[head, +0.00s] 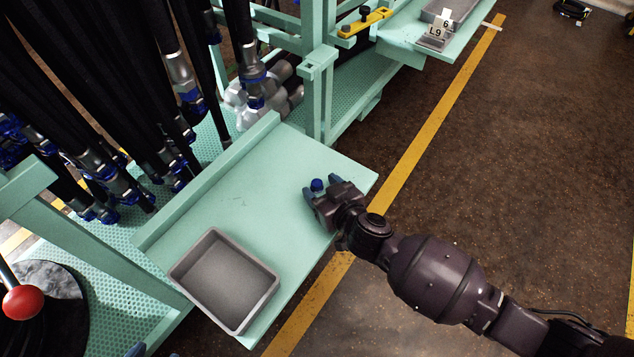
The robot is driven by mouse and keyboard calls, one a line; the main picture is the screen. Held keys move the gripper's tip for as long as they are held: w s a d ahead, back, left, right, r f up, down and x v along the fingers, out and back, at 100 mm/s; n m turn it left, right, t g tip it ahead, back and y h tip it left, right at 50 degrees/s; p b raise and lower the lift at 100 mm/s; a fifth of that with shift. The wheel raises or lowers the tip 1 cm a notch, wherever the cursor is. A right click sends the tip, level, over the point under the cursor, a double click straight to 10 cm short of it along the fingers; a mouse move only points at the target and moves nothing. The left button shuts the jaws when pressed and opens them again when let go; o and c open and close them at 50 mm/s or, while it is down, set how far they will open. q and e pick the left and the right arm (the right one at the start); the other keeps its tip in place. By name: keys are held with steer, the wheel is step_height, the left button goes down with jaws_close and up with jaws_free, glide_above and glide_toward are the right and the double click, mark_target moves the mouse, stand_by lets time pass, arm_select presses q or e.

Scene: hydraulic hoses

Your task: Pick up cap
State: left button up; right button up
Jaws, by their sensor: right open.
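A small blue cap (317,185) is on the light green shelf (240,180), near its right end. My right gripper (312,191) reaches in from the right, low over the shelf. Its fingers are apart, with the cap showing between or just beside them. I cannot tell whether either finger touches the cap. The gripper body hides part of the shelf around it.
A grey open tray (272,292), empty, sits at the shelf's near end. Black hoses with blue-ringed metal fittings (180,75) hang behind the raised back edge. A green post (318,100) stands beyond the shelf. A red knob (22,302) is at lower left. The middle shelf is clear.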

steer(key=shift+w+a+f, duration=0.15)
steer(key=shift+w+f, duration=0.05)
steer(key=shift+w, duration=0.05)
arm_select(q)
steer(key=shift+r, duration=0.1)
arm_select(e)
steer(key=shift+w+r, duration=0.1)
steer(key=shift+r, duration=0.1)
arm_select(q)
steer(key=shift+s, duration=0.1)
arm_select(e)
steer(key=c, duration=1)
arm_select(q)
steer(key=shift+a, duration=0.1)
arm_select(e)
steer(key=shift+r, duration=0.1)
